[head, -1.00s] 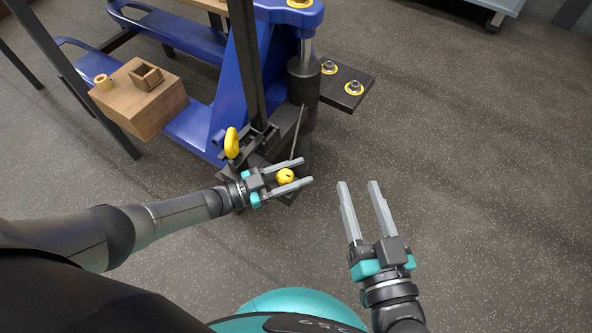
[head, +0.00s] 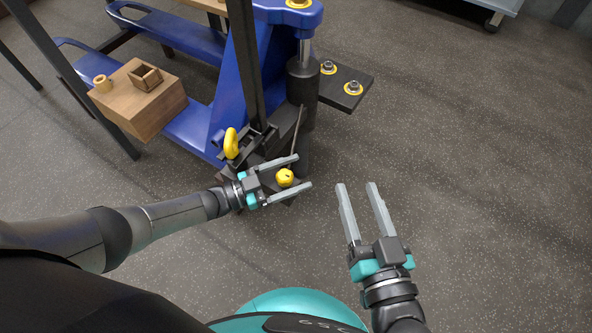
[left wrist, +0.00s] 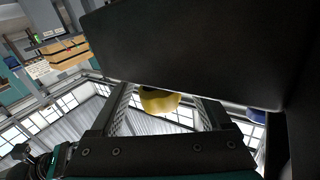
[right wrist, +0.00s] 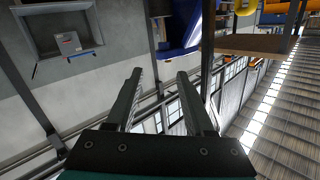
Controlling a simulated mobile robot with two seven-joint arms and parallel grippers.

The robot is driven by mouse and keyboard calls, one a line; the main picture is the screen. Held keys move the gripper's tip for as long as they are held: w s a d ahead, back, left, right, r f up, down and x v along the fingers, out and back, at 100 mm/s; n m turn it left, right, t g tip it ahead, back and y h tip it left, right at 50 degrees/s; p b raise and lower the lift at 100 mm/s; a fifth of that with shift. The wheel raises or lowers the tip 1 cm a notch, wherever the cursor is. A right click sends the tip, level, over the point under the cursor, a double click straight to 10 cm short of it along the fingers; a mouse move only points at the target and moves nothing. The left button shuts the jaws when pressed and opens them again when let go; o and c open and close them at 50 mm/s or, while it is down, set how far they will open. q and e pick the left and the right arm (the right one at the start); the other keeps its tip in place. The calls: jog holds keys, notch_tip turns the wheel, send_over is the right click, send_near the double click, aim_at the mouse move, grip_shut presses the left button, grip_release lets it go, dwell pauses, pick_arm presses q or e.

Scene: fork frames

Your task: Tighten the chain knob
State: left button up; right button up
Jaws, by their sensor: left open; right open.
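A small round yellow knob (head: 285,178) sits low at the front of the blue pallet jack (head: 238,80), by its dark base. My left gripper (head: 305,171) is open, with one finger on each side of the knob in the head view. The knob also shows between the fingers in the left wrist view (left wrist: 158,101), partly hidden behind a dark plate. I cannot tell whether the fingers touch it. My right gripper (head: 355,186) is open and empty over the floor, to the right of the knob.
A wooden block (head: 140,105) with small wooden pieces rests on the blue fork. A black plate with bolts (head: 345,88) juts out right. The floor at right is clear.

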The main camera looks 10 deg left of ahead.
pick_arm(q)
jog(key=v, duration=1.4)
jog(key=shift+a+p, duration=0.2)
jog(key=shift+p, duration=0.2)
pick_arm(e)
jog(key=shift+w+d+f+g, duration=0.4)
jog(key=shift+w+f+g, duration=0.1)
jog(key=shift+g, duration=0.2)
pick_arm(q)
jog(key=shift+s, duration=0.15)
pick_arm(e)
jog(key=shift+n, duration=0.3)
